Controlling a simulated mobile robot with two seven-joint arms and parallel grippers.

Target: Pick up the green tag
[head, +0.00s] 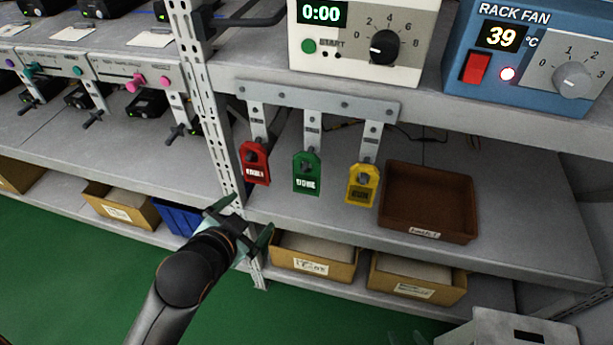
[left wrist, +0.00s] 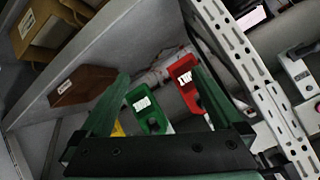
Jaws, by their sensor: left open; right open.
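The green tag (head: 307,174) hangs on the middle hook under the shelf, between a red tag (head: 255,163) and a yellow tag (head: 362,184). My left gripper (head: 246,220) is open and empty, below and left of the tags, in front of the rack post. In the left wrist view, the green tag (left wrist: 147,107) shows between the open fingers (left wrist: 160,82), beyond them. The red tag (left wrist: 186,82) is near the right finger, and the yellow tag (left wrist: 118,129) is mostly hidden by the left finger. My right gripper (head: 405,338) shows only faintly at the bottom edge, open.
A brown tray (head: 428,203) stands on the shelf right of the tags. A perforated post (head: 213,110) rises left of them. A timer box (head: 355,45) and a blue rack fan box (head: 530,60) stand above. Cardboard bins (head: 316,262) sit below.

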